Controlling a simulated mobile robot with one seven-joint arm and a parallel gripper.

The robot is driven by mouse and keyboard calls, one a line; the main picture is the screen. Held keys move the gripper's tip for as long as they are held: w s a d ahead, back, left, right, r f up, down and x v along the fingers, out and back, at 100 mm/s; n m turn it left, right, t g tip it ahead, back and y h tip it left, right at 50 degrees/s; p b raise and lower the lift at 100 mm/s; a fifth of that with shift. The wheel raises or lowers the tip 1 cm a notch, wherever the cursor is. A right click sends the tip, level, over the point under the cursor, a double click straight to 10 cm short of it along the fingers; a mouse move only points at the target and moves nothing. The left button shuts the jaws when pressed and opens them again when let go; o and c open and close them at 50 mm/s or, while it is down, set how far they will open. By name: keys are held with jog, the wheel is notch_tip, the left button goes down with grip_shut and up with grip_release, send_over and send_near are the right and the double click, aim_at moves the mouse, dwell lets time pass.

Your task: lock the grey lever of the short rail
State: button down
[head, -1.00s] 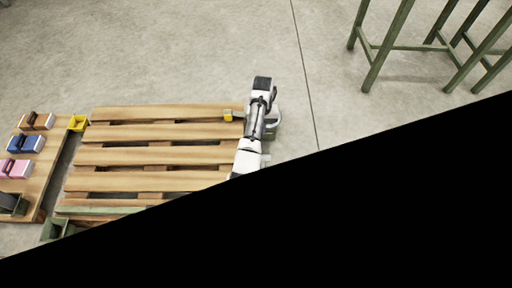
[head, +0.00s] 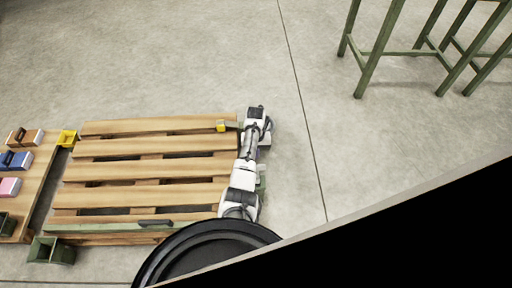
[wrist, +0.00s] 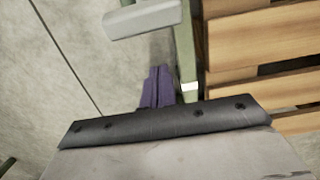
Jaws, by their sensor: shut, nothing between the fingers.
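The short rail is a green bar along the pallet's right edge, mostly hidden by my arm in the head view. It shows more clearly in the wrist view (wrist: 186,52). The grey lever (wrist: 143,19) is a pale block at the top of the wrist view, jutting left from the rail; whether it is locked I cannot tell. My gripper (wrist: 157,86) is shut and empty, its purple fingers beside the rail's left side and below the lever in the picture, apart from the lever. In the head view the fingers are not clear behind my white arm.
The wooden pallet (head: 150,168) lies left of my arm, with a yellow piece (head: 222,126) at its far right. A green front rail has a dark lever (head: 155,223). A side board with coloured boxes (head: 15,160) is at the left.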

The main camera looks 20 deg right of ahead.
jog(key=shift+s+a+r+p, duration=0.15)
jog(key=shift+s+r+p, duration=0.1)
jog(key=shift+s, duration=0.35)
jog(key=shift+s+a+r+p, duration=0.2)
jog(key=shift+s+p, duration=0.1)
jog(key=shift+s, duration=0.3)
jog(key=shift+s+a+r+p, duration=0.15)
jog(key=shift+s+p, duration=0.1)
jog(key=shift+s, duration=0.35)
